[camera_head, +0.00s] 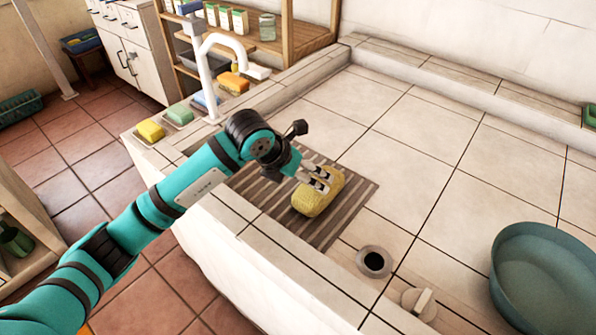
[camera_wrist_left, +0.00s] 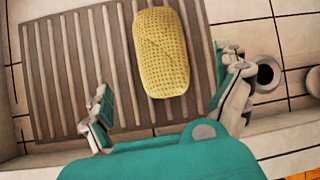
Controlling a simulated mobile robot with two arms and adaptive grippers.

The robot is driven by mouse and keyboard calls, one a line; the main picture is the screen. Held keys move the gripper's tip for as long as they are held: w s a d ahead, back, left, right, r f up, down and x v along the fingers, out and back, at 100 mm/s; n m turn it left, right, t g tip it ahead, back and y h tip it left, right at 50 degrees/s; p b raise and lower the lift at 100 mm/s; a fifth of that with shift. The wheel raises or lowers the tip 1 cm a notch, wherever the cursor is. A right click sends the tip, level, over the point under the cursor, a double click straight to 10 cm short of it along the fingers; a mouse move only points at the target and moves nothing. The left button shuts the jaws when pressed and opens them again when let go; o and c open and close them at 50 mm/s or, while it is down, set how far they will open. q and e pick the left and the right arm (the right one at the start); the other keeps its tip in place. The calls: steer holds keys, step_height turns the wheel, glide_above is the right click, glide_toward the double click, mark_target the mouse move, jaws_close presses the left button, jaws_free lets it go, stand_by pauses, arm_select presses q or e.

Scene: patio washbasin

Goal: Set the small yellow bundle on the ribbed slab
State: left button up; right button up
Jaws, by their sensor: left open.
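The small yellow bundle (camera_head: 318,196) looks knitted and lies on the ribbed slab (camera_head: 343,216), towards the slab's right part. It also shows in the left wrist view (camera_wrist_left: 161,52), lying lengthwise along the ribs of the slab (camera_wrist_left: 60,80). My right gripper is not in view.
A drain hole (camera_head: 374,262) and a plug-like fitting (camera_head: 418,301) lie right of the slab. A blue-green basin (camera_head: 546,280) stands at the right. A white tap (camera_head: 215,70) and several sponges, one yellow (camera_head: 150,130), are at the left. The middle tiles are clear.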

arm_select(q)
steer(key=shift+v, duration=1.2)
